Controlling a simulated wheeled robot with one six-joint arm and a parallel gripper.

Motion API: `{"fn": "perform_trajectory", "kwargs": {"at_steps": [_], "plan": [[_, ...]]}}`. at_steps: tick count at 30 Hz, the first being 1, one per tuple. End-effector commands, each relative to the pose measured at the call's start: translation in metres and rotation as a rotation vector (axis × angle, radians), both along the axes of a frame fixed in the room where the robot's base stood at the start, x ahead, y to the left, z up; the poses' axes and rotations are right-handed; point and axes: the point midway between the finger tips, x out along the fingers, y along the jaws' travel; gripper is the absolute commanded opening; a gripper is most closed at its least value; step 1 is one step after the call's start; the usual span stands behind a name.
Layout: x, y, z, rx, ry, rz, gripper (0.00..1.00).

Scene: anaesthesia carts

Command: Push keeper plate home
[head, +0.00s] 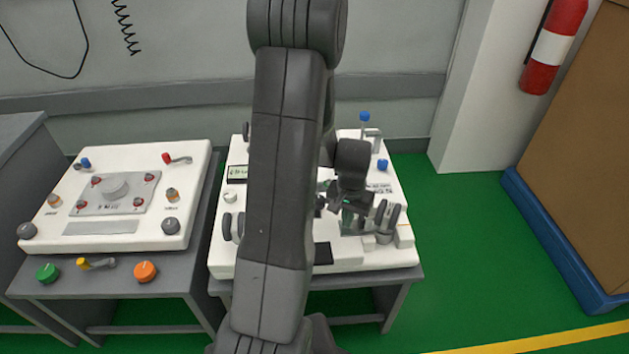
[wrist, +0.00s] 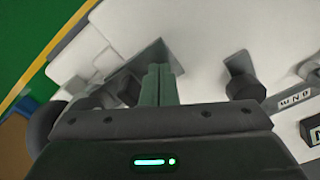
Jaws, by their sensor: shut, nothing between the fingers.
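My gripper (head: 347,218) is over the right part of the white panel on the right-hand cart, pointing down. In the wrist view its two greenish fingers (wrist: 160,84) are together, with nothing between them. Just beyond the fingertips a grey flat piece (wrist: 152,55) lies on the white panel (wrist: 200,30). I cannot tell whether it is the keeper plate, or whether the fingers touch it. In the head view, grey upright cylinders (head: 388,216) stand just right of the gripper. My arm hides the middle of the panel.
A dark knob (wrist: 245,86) is right of the fingers in the wrist view. A blue-topped post (head: 364,118) and a blue knob (head: 382,165) stand behind the gripper. Another white panel (head: 120,200) with knobs is at left. Green floor (head: 470,250) is clear at right.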

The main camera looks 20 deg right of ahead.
Motion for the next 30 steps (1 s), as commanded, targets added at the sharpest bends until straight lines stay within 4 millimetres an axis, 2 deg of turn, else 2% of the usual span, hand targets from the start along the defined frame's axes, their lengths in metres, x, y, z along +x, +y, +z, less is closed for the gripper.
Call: {"fn": "perform_trajectory", "kwargs": {"at_steps": [1, 12, 30], "plan": [[0.000, 0.000, 0.008, -0.001, -0.001, 0.000, 0.00], [0.000, -0.001, 0.039, -0.002, -0.002, 0.000, 0.00], [0.000, -0.001, 0.082, -0.001, -0.001, 0.000, 0.00]]}}
